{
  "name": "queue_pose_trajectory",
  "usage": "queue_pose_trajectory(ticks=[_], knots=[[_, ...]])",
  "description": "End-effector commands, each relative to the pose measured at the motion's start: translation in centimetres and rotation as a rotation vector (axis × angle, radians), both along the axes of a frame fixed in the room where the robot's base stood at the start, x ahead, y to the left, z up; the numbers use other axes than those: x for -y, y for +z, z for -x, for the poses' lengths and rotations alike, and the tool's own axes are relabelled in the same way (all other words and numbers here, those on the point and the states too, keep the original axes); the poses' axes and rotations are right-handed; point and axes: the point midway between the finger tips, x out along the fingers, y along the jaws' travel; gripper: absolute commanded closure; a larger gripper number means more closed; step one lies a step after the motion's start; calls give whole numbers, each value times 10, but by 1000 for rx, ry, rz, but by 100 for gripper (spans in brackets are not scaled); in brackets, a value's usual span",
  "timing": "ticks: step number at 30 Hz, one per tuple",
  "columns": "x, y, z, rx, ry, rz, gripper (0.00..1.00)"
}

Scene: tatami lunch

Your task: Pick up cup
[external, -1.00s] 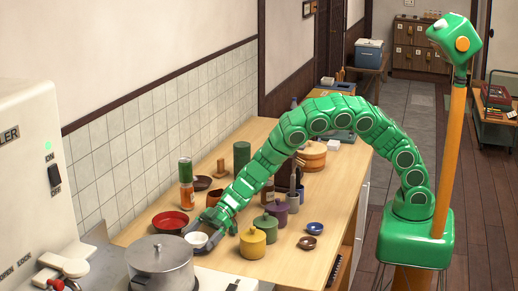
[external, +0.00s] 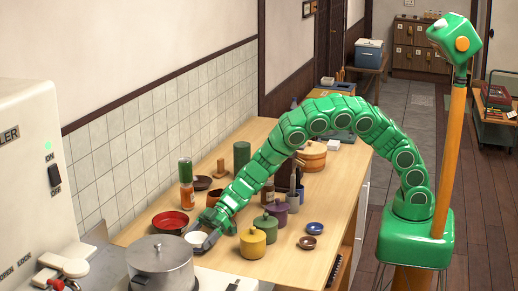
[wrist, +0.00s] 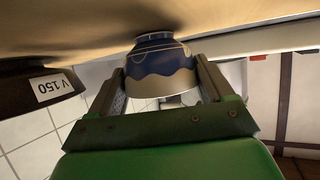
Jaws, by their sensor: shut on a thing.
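The cup (external: 196,238) is small, pale inside, and stands at the near left end of the wooden counter. In the wrist view the cup (wrist: 158,62) is dark blue with a cream wavy band, seen with its foot toward the counter at the top of the picture. My gripper (external: 204,236) is shut on it. In the wrist view the fingers of my gripper (wrist: 160,80) lie on either side of the cup. Its foot is at or very close to the counter; I cannot tell whether they touch.
A red bowl (external: 170,223) stands just left of the cup. A large lidded steel pot (external: 160,262) is in front of it. Yellow (external: 253,243), green (external: 265,228) and purple (external: 277,213) lidded pots stand to the right. A dark object labelled V 150 (wrist: 40,92) shows in the wrist view.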

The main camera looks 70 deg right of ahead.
Motion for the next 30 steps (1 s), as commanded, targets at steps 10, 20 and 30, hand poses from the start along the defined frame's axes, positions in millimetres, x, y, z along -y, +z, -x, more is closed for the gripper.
queue_pose_trajectory(ticks=[10,20,30], knots=[[5,41,8,4,0,0,52],[22,76,33,2,-1,-1,52],[44,102,69,1,-1,-1,52]])
